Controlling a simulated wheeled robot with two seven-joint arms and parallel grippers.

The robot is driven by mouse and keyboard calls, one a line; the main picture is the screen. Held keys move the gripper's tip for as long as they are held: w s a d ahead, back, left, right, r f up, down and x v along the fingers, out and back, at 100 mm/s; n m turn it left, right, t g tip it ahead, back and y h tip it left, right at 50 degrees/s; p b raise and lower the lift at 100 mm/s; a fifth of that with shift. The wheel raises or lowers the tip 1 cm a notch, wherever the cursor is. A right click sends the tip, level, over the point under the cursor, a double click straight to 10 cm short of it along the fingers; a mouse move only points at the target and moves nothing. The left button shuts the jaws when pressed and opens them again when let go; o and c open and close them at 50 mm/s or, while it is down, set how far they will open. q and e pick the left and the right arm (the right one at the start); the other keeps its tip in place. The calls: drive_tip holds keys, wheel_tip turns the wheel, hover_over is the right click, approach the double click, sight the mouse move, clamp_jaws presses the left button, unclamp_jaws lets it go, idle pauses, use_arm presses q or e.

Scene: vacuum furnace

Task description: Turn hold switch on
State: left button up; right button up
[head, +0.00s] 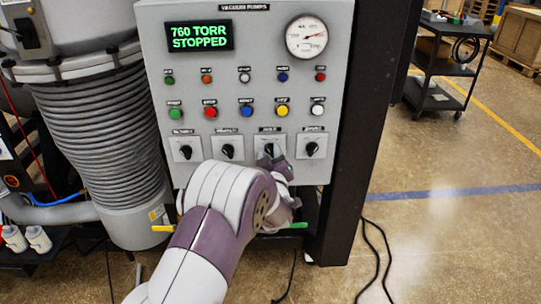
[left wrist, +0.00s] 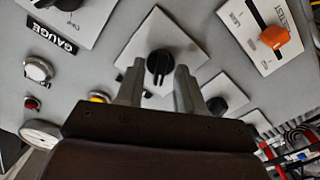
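A row of black rotary switches on white plates sits low on the grey control panel (head: 152,90). My left gripper (head: 281,172) is at the third switch from the left (head: 268,149) and partly covers its plate in the head view. In the left wrist view, the open fingers of my left gripper (left wrist: 159,74) stand on either side of a black knob (left wrist: 159,64). I cannot tell whether they touch it. The switch labels in the head view are too small to read, so I cannot confirm which is hold. My right gripper is out of view.
Neighbouring switches stand left (head: 228,150) and right (head: 312,149). An orange knob (left wrist: 274,37) shows in the wrist view. Coloured buttons and a display (head: 199,36) reading "760 TORR STOPPED" sit above. A dark post (head: 362,130) edges the panel; a cart (head: 438,95) stands on open floor at right.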

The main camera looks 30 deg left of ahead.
use_arm(q)
clamp_jaws()
drive_tip(key=shift+m, duration=0.3)
drive_tip(key=m, duration=0.4)
drive_tip(key=shift+d+m, duration=0.1)
drive_tip(key=shift+m, duration=0.2)
drive_tip(key=m, duration=0.3)
drive_tip(key=shift+m, duration=0.3)
drive_tip(key=shift+d+f+m+p, duration=0.1)
drive_tip(key=shift+m+p, duration=0.3)
drive_tip(key=shift+m, duration=1.1)
